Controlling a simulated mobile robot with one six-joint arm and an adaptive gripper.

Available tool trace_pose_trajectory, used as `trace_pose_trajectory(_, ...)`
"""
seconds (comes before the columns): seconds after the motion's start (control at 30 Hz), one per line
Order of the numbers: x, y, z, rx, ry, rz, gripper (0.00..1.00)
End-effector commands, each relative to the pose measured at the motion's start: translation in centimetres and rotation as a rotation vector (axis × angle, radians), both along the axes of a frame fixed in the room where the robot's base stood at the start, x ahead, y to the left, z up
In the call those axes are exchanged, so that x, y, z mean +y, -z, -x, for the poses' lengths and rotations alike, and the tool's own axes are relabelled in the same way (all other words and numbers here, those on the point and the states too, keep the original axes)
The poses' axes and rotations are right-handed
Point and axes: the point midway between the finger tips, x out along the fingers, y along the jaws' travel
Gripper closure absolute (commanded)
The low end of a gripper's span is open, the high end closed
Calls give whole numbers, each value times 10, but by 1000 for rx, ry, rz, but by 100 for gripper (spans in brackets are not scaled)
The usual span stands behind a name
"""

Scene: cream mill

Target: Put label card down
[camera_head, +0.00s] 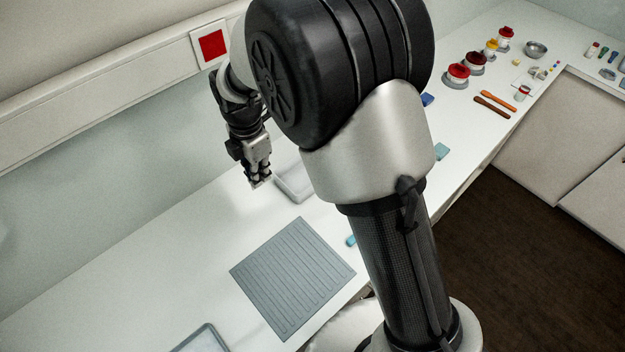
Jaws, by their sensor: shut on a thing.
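My gripper (259,180) points down over the white counter (150,275), left of the middle of the view. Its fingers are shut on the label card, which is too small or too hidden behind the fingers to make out. A grey ribbed mat (292,275) lies on the counter nearer the front. I cannot tell how high the gripper is above the counter.
A grey-rimmed tray (203,340) is cut off at the bottom edge. A red square sign (212,45) is on the wall rail. Red-lidded jars (458,74), a metal bowl (536,48) and orange and brown tools (492,107) stand far right. The counter left of the mat is clear.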

Motion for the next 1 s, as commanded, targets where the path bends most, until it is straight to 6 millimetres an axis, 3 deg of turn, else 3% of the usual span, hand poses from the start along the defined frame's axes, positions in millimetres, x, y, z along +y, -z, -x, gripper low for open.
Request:
trace_pose_trajectory(0.17, -1, 18, 1, 5, 1, 2, 100)
trace_pose_trajectory(0.6, -1, 131, 0, 4, 1, 2, 100)
trace_pose_trajectory(1.0, -1, 172, 0, 2, 1, 2, 100)
